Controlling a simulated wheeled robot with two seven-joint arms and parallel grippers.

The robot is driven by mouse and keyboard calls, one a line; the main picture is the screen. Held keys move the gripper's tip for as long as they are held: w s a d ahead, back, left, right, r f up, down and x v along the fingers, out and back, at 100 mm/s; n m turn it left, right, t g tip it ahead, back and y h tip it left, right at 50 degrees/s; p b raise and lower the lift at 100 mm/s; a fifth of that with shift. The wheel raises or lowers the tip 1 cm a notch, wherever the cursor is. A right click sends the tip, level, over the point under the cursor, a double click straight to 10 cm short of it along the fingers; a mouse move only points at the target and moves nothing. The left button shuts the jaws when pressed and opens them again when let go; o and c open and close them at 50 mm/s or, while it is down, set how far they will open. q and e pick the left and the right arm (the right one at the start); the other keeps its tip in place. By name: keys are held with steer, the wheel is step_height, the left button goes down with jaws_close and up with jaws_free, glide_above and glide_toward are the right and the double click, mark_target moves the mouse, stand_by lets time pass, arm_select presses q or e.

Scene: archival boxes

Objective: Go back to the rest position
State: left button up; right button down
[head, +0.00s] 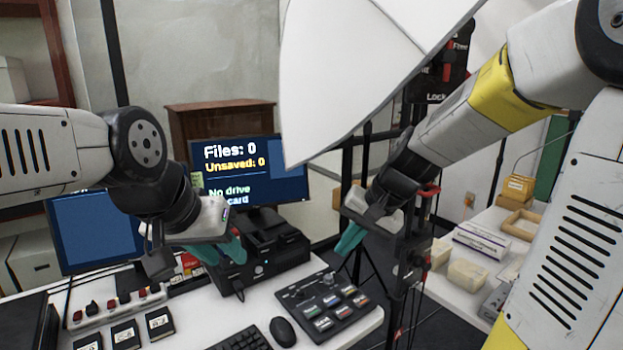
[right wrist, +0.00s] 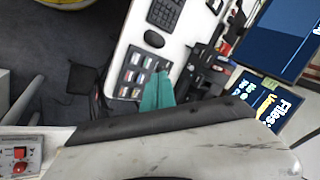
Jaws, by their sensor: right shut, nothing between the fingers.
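My left gripper (head: 224,252) comes in from the left in the head view. Its teal fingers are in front of the black dock under the monitor, and I cannot tell whether they are open or shut. My right gripper (head: 349,240) hangs from the right arm near the middle, teal fingers pointing down, shut and empty. In the right wrist view its teal fingers (right wrist: 157,92) lie together, with the desk behind them.
A monitor (head: 238,170) reads "Files: 0", "Unsaved: 0", "No drive". The white desk (head: 205,310) holds a button panel (head: 328,303), mouse (head: 282,331) and keyboard (head: 240,341). A large white panel (head: 350,70) hangs above, near the right arm. A side table (head: 440,290) holds boxes.

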steer(key=s+d+r+n+t+h, duration=0.1)
steer(key=s+d+r, duration=0.2)
steer(key=s, duration=0.3)
steer(key=s+d+r+n+t+h, duration=0.1)
steer(key=s+d+r+n+t, duration=0.1)
steer(key=s+d+r, duration=0.2)
steer(key=s, duration=0.3)
steer(key=shift+h, duration=0.3)
